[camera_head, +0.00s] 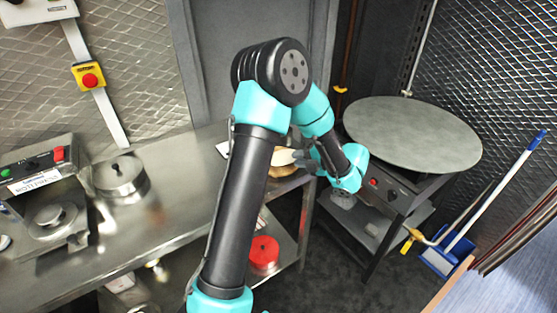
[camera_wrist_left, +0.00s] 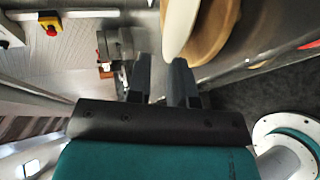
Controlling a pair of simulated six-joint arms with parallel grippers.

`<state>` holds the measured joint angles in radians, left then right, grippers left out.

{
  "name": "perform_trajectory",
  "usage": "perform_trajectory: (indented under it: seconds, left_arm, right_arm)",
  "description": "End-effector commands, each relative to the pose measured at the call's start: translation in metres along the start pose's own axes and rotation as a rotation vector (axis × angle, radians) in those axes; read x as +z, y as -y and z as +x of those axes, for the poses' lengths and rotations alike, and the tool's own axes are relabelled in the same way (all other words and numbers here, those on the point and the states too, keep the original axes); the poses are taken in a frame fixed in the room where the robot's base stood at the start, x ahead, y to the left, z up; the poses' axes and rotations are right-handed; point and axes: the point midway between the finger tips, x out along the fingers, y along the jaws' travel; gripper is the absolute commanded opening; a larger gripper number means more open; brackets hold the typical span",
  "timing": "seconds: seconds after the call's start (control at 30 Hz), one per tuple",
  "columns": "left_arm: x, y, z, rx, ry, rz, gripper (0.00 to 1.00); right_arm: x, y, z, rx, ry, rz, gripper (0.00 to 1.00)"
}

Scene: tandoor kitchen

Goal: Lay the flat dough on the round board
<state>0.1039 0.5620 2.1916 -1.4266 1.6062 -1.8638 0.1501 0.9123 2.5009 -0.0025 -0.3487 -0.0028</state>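The flat dough (camera_head: 281,157) is a pale disc at the right end of the steel counter, partly hidden by my left arm. The round board (camera_head: 284,172) is wooden and shows just under it. In the left wrist view the dough (camera_wrist_left: 176,22) overlaps the board (camera_wrist_left: 217,28) at the top; I cannot tell whether it lies fully flat on it. My left gripper (camera_head: 303,160) is beside them, at their right. In the wrist view its fingers (camera_wrist_left: 160,62) are apart with a gap between, tips close to the dough's edge. My right gripper is out of view.
A large round grey plate (camera_head: 412,132) on a stand is at the right. A press machine (camera_head: 50,215) and a lidded steel pot (camera_head: 120,178) stand on the counter (camera_head: 165,215) at left. A red item (camera_head: 264,252) is on the lower shelf. The counter's middle is clear.

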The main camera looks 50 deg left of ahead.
Motion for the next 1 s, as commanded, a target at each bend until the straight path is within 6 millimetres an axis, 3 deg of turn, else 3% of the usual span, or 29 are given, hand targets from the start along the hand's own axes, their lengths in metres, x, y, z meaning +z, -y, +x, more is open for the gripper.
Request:
perform_trajectory:
  seconds: [0.4,1.0]
  left_arm:
    - [0.0,0.0,-0.035,0.0,0.0,-0.001,0.2]
    - [0.0,-0.001,-0.036,0.0,0.0,-0.001,0.2]
  right_arm:
    - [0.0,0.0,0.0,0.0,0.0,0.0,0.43]
    - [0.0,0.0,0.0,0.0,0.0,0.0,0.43]
